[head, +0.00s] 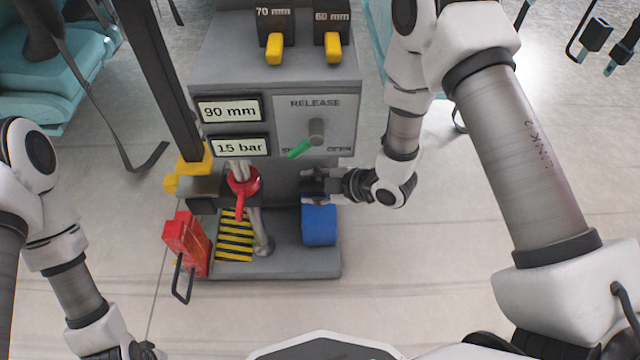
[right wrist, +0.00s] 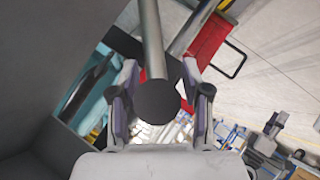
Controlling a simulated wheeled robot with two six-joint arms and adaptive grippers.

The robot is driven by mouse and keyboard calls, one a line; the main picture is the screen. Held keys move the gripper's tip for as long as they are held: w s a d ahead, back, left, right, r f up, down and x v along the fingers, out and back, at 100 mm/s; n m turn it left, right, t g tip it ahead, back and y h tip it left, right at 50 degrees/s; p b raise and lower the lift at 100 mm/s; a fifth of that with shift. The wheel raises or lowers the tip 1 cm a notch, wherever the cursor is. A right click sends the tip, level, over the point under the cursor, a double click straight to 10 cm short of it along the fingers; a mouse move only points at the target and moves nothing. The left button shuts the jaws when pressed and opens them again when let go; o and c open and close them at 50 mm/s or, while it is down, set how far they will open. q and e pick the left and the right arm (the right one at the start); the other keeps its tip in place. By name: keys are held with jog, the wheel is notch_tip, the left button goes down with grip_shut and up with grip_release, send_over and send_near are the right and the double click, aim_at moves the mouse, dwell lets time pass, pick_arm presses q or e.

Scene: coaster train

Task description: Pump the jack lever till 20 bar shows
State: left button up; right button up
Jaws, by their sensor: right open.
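The grey jack unit (head: 275,75) stands ahead, with a pressure display (head: 239,147) reading 15 bar. A green-handled release valve (head: 300,149) points down-left, toward the partly covered label opposite OPEN. My right gripper (head: 312,185) is at the unit's front right, pointing left. In the right wrist view it (right wrist: 160,75) is open, with a grey rod (right wrist: 151,40) ending in a round dark knob (right wrist: 157,101) between its fingers. The rod looks like the jack lever; contact cannot be told. My left gripper (head: 145,351) is only partly visible at the bottom left.
Another display (head: 230,110) reads 90 mm. A red ring-like part (head: 243,182), a blue block (head: 319,225), a striped plate (head: 234,238) and a red box with a wire handle (head: 187,243) crowd the low base. Grey floor (head: 420,285) is clear to the right.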

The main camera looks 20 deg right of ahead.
jog(key=v, duration=1.1)
jog(key=shift+s+d+r, duration=0.2)
jog(key=shift+s, duration=0.05)
jog(key=shift+c, duration=0.4)
dwell(0.8)
